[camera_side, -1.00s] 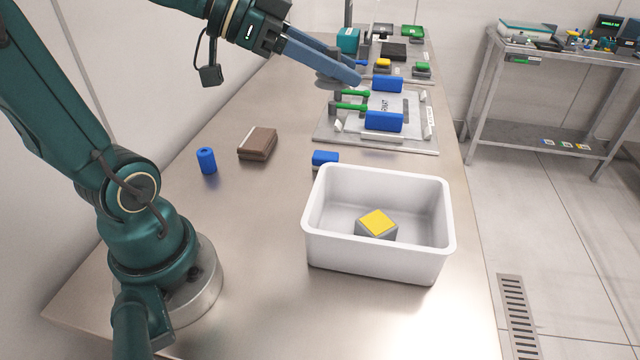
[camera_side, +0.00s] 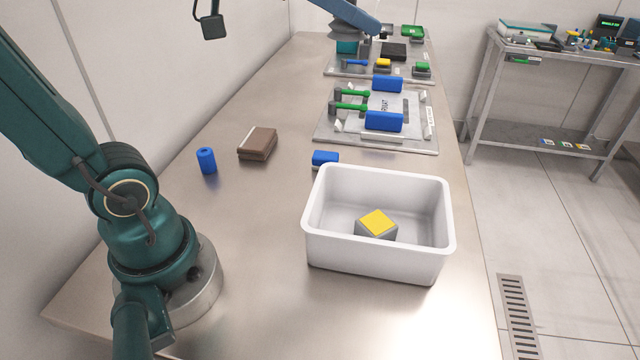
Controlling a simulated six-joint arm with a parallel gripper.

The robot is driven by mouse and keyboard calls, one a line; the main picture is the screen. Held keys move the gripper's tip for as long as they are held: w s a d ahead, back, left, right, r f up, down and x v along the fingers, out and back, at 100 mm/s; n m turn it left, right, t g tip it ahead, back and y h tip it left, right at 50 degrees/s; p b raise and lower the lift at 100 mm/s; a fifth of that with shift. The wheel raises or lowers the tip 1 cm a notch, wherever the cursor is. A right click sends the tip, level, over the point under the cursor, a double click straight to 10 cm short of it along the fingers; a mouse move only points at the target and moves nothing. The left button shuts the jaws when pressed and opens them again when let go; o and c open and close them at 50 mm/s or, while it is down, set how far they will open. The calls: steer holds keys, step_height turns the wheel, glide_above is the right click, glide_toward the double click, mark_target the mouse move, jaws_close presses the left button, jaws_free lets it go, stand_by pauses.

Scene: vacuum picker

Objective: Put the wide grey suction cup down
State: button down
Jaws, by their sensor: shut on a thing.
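The cup is held above the far end of the steel table, in front of a teal block (camera_side: 347,47). The fingers hide part of the cup, and its height above the things below is hard to tell.
A far plate (camera_side: 340,70) carries small coloured-top blocks. A nearer fixture plate (camera_side: 328,133) has blue blocks and green-tipped clamps. A white bin (camera_side: 380,255) holds a yellow-topped grey block (camera_side: 378,224).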

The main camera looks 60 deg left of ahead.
steer(key=s+d+m+g+h, duration=0.2)
steer(key=d+m+g+h, duration=0.3)
steer(key=d, duration=0.9)
steer(key=m+g+h, duration=0.2)
steer(key=m+g, duration=0.2)
steer(key=m, duration=0.3)
glide_above(395, 355)
step_height(395, 355, down, 22)
steer(key=r, duration=0.1)
steer(key=shift+f, duration=4.45)
steer(key=shift+f, duration=0.55)
steer(key=shift+c, duration=1.8)
jaws_free()
